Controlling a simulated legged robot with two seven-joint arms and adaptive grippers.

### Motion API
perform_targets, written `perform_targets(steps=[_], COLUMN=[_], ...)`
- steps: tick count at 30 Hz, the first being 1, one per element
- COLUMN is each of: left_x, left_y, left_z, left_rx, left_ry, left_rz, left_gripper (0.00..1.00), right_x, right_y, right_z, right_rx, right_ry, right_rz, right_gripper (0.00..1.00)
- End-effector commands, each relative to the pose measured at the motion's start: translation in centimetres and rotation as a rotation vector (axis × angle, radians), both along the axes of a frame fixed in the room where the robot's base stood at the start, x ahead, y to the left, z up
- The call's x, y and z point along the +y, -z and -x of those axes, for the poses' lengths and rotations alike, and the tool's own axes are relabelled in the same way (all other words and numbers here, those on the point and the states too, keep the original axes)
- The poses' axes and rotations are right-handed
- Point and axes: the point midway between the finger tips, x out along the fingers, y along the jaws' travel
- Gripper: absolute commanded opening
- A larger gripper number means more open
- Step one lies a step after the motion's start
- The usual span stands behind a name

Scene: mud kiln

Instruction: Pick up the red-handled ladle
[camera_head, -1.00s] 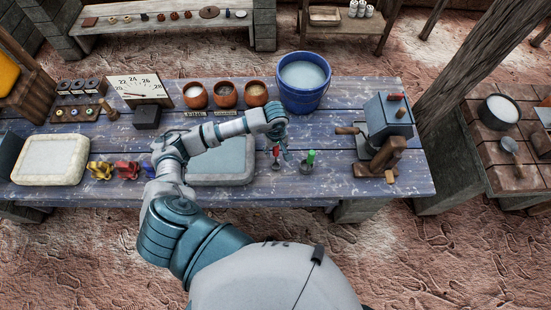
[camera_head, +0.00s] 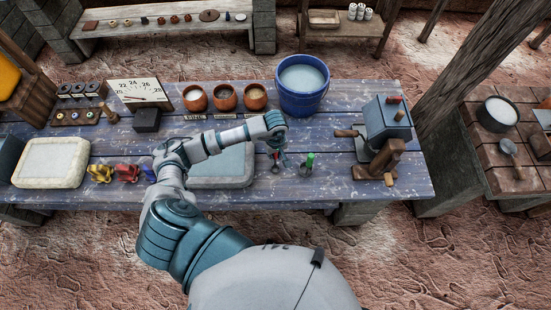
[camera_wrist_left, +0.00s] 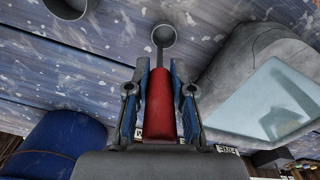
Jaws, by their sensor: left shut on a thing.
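The red-handled ladle (camera_wrist_left: 160,105) stands in the middle of the left wrist view, its red handle between my fingers and its small grey bowl (camera_wrist_left: 164,36) beyond them. My left gripper (camera_wrist_left: 160,80) is shut on the red handle. In the head view my left gripper (camera_head: 277,147) is over the blue table, right of the grey-rimmed tray, and mostly hides the ladle; the ladle's bowl (camera_head: 276,167) shows just below it. I cannot tell whether the bowl touches the table. A green-handled ladle (camera_head: 310,161) stands just to the right. My right gripper is not in view.
A blue bucket (camera_head: 303,88) stands behind my gripper, with several clay bowls (camera_head: 226,97) to its left. A grey grinder-like device (camera_head: 386,125) stands to the right. The grey-rimmed tray (camera_head: 222,180) lies under my forearm. Bare table lies right of the green-handled ladle.

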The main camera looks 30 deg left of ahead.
Motion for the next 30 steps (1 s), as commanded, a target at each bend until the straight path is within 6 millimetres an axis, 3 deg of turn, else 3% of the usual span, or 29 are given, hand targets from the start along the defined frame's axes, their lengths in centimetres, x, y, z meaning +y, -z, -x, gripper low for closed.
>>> perform_targets(steps=[5,11,24,30], left_x=[0.0,0.0,-4.7,-6.2], left_y=[-1.0,-3.6,-4.3,-4.7], left_z=[-0.1,-0.2,10.0,13.2], left_rx=[-0.003,-0.006,0.0,0.0], left_ry=[0.001,0.002,0.007,0.004], left_rz=[0.0,0.0,0.001,0.001], left_gripper=[0.0,0.0,0.0,0.0], right_x=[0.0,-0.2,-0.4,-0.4], right_y=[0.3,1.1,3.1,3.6], right_z=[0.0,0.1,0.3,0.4], right_rx=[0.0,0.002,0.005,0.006], right_ry=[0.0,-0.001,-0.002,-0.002], right_rz=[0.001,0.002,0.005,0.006], right_gripper=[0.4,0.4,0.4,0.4])
